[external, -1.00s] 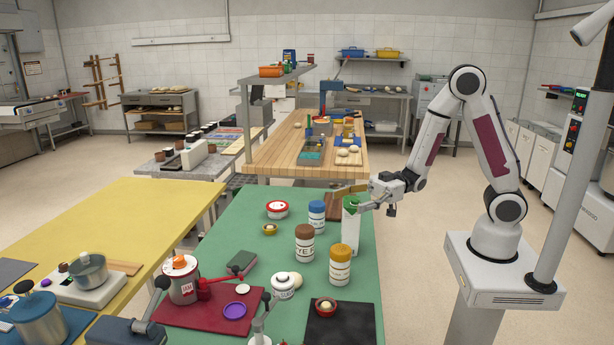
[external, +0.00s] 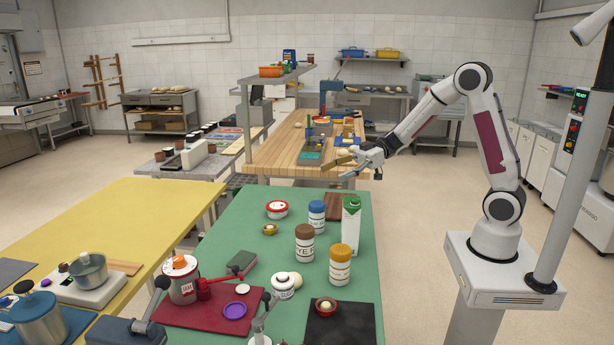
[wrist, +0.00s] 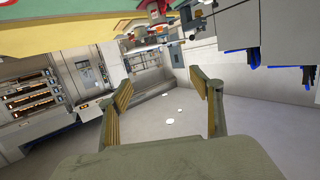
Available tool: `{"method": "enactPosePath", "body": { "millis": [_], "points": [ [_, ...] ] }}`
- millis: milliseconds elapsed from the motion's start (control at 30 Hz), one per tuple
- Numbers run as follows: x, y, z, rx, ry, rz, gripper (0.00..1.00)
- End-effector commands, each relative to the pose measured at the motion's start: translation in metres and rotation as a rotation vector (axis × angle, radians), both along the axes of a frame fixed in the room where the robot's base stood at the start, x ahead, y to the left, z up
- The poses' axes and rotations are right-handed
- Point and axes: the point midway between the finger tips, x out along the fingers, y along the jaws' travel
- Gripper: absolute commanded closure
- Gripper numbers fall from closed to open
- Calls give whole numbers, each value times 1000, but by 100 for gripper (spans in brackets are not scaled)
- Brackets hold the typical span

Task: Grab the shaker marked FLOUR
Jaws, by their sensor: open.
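Three lidded white shakers stand upright on the green table (external: 215,255) in the external view. One has a blue lid (external: 317,214), one a brown lid (external: 304,246) and one a yellow-orange lid (external: 340,268). The brown-lidded label seems to show "YE F"; I cannot read FLOUR surely on any of them. My gripper (external: 340,170) is open and empty, above and behind the shakers near the table's far edge. In the wrist view its two fingers (wrist: 165,88) are spread with only floor between them; no shaker can be made out there.
A tall white carton with a green top (external: 350,230) stands right of the shakers, below my gripper. A red-lidded tub (external: 277,209), a dark board (external: 325,328) and a red mat (external: 190,315) lie around. A wooden table (external: 290,160) is behind.

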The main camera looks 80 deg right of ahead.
Motion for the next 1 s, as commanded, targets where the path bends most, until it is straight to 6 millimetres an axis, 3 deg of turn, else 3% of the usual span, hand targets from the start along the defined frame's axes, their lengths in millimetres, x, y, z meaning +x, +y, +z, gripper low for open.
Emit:
{"method": "enactPosePath", "body": {
  "millis": [33, 200, 600, 1000],
  "points": [
    [2, -18, 0, -17, 13, -19, 35],
    [3, -59, 0, -54, 58, -62, 35],
    [-1, -130, 0, -120, 132, -150, 35],
    [-1, -129, -55, -115, 137, -151, 35]
  ]
}}
